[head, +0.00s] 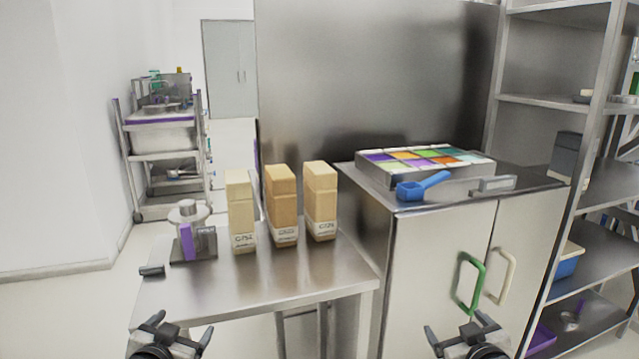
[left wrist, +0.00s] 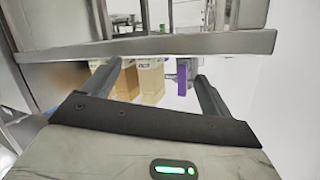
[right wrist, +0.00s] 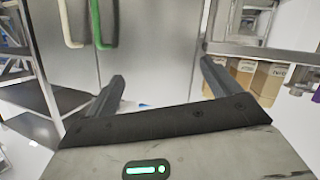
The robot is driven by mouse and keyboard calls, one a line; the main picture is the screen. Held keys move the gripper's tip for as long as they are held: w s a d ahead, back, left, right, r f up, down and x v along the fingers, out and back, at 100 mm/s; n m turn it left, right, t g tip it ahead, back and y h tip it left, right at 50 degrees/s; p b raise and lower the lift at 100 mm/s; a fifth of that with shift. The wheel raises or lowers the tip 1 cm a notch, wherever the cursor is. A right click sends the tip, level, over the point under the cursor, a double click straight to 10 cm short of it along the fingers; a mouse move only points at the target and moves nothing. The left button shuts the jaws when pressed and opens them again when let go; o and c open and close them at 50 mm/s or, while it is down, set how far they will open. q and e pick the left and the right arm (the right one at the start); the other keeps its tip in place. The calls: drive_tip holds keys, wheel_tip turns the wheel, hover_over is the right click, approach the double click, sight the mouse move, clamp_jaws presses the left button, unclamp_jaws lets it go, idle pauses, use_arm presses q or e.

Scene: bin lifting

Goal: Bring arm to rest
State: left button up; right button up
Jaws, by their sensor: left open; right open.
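My left gripper (head: 172,338) is low in the head view, in front of the steel table's front edge. It is open and empty. In the left wrist view its two fingers (left wrist: 158,82) stand apart, with the table edge beyond them. My right gripper (head: 462,340) is low in the head view, in front of the steel cabinet. It is open and empty. In the right wrist view its fingers (right wrist: 165,82) are spread wide, with the cabinet doors beyond them. Neither gripper touches any object that I can see.
The steel table (head: 275,275) holds three tan cartons (head: 282,205) and a small device (head: 191,232). The steel cabinet (head: 432,260) bears a tray of coloured compartments (head: 374,175) and a blue scoop (head: 411,191). Shelving (head: 590,225) stands right, a cart (head: 165,157) back left.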

use_arm(q)
drive_tip(key=s+d+f+g+h, duration=0.1)
drive_tip(key=s+d+f, duration=0.3)
drive_tip(key=s, duration=0.5)
drive_tip(key=s+d+f+g+h, duration=0.1)
drive_tip(key=s+d+f, duration=0.3)
drive_tip(key=s, duration=0.6)
drive_tip(key=s+d+f+g+h, duration=0.1)
drive_tip(key=s+d+f, duration=0.3)
drive_tip(key=s, duration=0.6)
drive_tip(key=shift+d+f+n+g, duration=0.15)
drive_tip(key=shift+f+n+g, duration=0.2)
drive_tip(key=shift+g, duration=0.45)
use_arm(e)
drive_tip(key=s+a+f+g+y, duration=0.1)
drive_tip(key=s+a+f, duration=0.3)
drive_tip(key=s, duration=0.5)
drive_tip(key=s+a+f+g+y, duration=0.1)
drive_tip(key=s+a+f, duration=0.3)
drive_tip(key=s, duration=0.6)
drive_tip(key=s+a+f+g+y, duration=0.1)
drive_tip(key=s+a+f, duration=0.3)
drive_tip(key=s, duration=0.6)
drive_tip(key=shift+a+f+m+g, duration=0.15)
drive_tip(key=shift+f+m+g, duration=0.2)
drive_tip(key=shift+g, duration=0.45)
